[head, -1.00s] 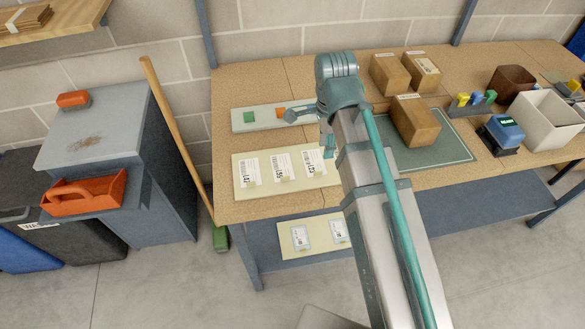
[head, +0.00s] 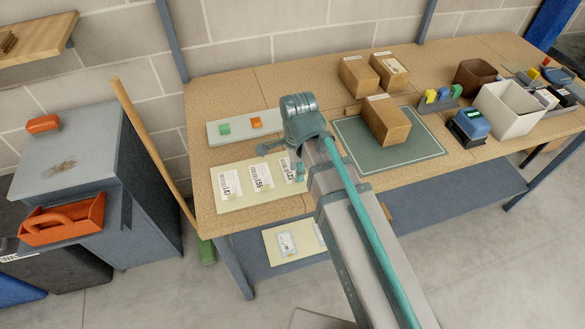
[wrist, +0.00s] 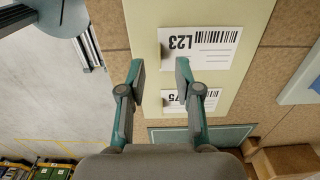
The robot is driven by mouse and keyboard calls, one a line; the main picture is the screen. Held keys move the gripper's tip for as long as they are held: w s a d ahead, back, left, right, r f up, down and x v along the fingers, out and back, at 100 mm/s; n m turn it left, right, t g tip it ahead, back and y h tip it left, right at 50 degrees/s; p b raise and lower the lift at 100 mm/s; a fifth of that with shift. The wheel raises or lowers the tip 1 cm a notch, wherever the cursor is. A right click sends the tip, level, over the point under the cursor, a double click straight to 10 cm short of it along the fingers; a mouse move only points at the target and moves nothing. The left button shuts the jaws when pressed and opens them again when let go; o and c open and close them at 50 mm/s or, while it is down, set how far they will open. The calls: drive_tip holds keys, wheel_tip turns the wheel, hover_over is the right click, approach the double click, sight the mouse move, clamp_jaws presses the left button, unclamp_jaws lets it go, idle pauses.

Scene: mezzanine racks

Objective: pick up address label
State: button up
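Several white address labels with barcodes lie on a cream board (head: 236,203) at the left of the workbench. The label L47 (head: 229,183), a middle label (head: 261,177) and the label L23 (head: 289,163) show in the head view. In the wrist view, L23 (wrist: 203,47) appears upside down beyond the fingertips, and a label ending in 75 (wrist: 178,98) is partly hidden by my right finger. My gripper (wrist: 160,68) is open and empty above the board, its tips just short of L23. My arm hides part of the board in the head view.
A strip with a green block (head: 223,129) and an orange block (head: 255,122) lies behind the labels. Cardboard boxes (head: 386,121) stand on and behind a green mat (head: 425,149). A white bin (head: 508,111) is at right. A lower shelf (head: 440,198) runs below.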

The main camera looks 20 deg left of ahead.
drive_tip(key=shift+f+p, duration=0.3)
drive_tip(key=shift+f, duration=1.2)
clamp_jaws()
